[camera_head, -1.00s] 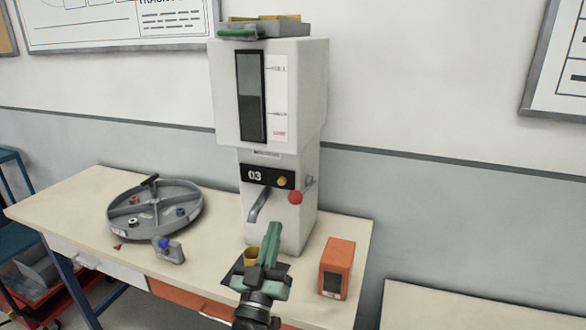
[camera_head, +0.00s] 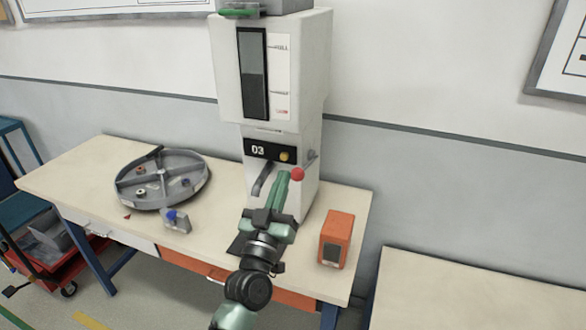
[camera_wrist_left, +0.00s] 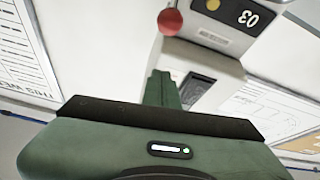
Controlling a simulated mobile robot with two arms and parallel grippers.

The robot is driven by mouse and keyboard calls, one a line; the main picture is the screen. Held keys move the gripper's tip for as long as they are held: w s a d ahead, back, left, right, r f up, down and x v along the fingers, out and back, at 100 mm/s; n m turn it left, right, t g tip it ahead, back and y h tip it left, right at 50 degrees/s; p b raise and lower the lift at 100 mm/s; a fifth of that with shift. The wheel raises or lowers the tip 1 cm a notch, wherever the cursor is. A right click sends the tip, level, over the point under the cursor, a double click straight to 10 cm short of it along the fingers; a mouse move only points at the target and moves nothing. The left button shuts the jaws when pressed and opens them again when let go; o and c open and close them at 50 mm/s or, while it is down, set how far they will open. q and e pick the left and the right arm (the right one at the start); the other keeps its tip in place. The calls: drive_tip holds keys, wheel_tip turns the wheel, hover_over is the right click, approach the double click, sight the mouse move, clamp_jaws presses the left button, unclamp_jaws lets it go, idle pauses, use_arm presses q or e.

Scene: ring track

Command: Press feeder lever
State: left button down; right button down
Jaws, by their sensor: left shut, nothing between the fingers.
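The feeder (camera_head: 272,75) is a tall white machine at the back of the table, with a dark window and a panel marked 03. Its lever has a red ball knob (camera_head: 297,174) on the right side of the body. My left gripper (camera_head: 284,178) is shut and empty, its green fingers pointing up just left of the knob in the head view. I cannot tell whether they touch. In the left wrist view the knob (camera_wrist_left: 170,21) shows beyond the green fingertips (camera_wrist_left: 160,78), with a gap in the picture. My right gripper is not in view.
A grey round ring tray (camera_head: 161,181) with small parts sits on the table's left. A small grey block with a blue knob (camera_head: 176,220) stands before it. An orange box (camera_head: 337,237) stands right of my arm. A dark mat (camera_head: 240,246) lies partly behind my gripper.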

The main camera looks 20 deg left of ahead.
use_arm(q)
drive_tip(key=p+x, duration=0.2)
drive_tip(key=x, duration=0.4)
drive_tip(key=shift+w+d+f, duration=0.1)
drive_tip(key=shift+w+f, duration=0.05)
drive_tip(key=shift+f, duration=0.45)
drive_tip(key=shift+w+d+f, duration=0.15)
drive_tip(key=shift+f, duration=0.45)
drive_tip(key=shift+w+d+f, duration=0.1)
drive_tip(key=shift+w+f, duration=0.05)
drive_tip(key=shift+f, duration=0.45)
drive_tip(key=shift+f, duration=0.1)
